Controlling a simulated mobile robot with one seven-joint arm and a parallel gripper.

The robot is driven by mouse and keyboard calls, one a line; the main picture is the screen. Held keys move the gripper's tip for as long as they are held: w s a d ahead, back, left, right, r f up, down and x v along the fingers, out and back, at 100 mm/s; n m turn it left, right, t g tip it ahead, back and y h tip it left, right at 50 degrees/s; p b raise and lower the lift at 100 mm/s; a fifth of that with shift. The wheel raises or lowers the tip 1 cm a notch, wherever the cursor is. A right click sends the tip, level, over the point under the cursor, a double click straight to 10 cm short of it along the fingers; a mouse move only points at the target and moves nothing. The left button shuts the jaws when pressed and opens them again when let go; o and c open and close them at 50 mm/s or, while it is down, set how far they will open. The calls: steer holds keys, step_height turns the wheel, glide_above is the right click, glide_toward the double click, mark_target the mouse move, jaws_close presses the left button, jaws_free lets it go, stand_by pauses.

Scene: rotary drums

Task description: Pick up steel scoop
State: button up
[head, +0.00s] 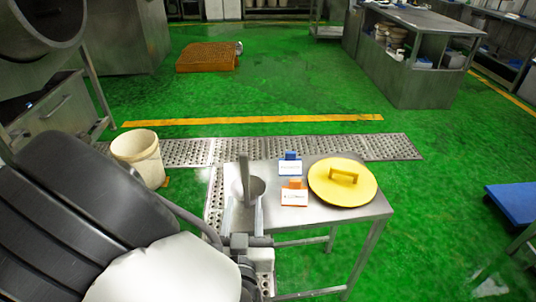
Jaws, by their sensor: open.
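The steel scoop (255,187) is on the left part of the steel table (330,222). The fingers overlap the lower part of the scoop in this view. I cannot tell whether they touch it or how much of it lies between them.
A yellow lid with a handle (343,182) lies on the table's right. A blue-clipped card (290,165) and an orange-clipped card (294,194) stand between lid and scoop. A cream bucket (138,157) stands on the floor to the left. Green floor beyond is mostly clear.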

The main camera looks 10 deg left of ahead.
mark_target(245, 171)
steer(key=shift+t, duration=0.3)
steer(key=w+a, duration=0.1)
steer(key=w, duration=0.2)
steer(key=w+b, duration=0.1)
steer(key=w, duration=0.3)
steer(key=w+a, duration=0.1)
steer(key=w, duration=0.2)
steer(key=shift+w+a+r, duration=0.15)
steer(key=shift+w+a, duration=0.1)
steer(key=shift+a, duration=0.05)
steer(key=w, duration=0.2)
steer(key=w+a, duration=0.1)
steer(key=w, duration=0.3)
steer(key=shift+a+r+b, duration=0.15)
steer(key=shift+r+b, duration=0.1)
steer(key=shift+b, duration=0.15)
steer(key=shift+c, duration=0.2)
jaws_close()
